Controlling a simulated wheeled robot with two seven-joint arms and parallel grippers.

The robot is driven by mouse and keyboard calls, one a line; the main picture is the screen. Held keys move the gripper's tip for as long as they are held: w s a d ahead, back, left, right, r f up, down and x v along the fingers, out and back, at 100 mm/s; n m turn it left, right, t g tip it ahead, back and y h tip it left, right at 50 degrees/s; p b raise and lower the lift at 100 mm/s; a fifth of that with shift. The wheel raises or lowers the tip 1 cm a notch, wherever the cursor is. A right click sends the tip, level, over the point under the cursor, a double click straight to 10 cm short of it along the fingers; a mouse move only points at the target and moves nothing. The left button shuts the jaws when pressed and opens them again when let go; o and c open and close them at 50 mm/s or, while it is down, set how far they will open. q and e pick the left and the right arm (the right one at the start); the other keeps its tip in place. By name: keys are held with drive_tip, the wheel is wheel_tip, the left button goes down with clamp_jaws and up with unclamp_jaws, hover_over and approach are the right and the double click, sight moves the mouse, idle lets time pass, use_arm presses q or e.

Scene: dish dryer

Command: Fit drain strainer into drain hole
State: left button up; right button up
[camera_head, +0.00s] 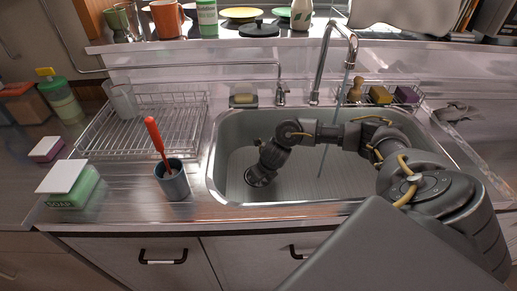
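My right arm reaches from the right across the steel sink (230,125). Its gripper end (259,178) points down at the left part of the ribbed sink floor. A dark round shape shows at that end, and I cannot tell whether it is the strainer, the drain hole or part of the gripper. The fingers are too small and dark to tell if they are open or shut. No drain strainer can be made out clearly. My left gripper is not in view.
A tall faucet (318,62) stands behind the sink, with a thin pale streak below its spout. A wire dish rack (150,120) is left. A cup (173,181) with a red-handled brush (157,138) stands at the sink's left front. A sponge rack (380,95) is back right.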

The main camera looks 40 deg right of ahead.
drive_tip(key=shift+w+f, duration=0.15)
drive_tip(key=shift+f, duration=0.25)
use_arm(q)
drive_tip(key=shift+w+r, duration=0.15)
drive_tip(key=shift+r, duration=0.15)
use_arm(e)
drive_tip(key=shift+c, duration=0.2)
clamp_jaws()
drive_tip(key=shift+r, duration=0.15)
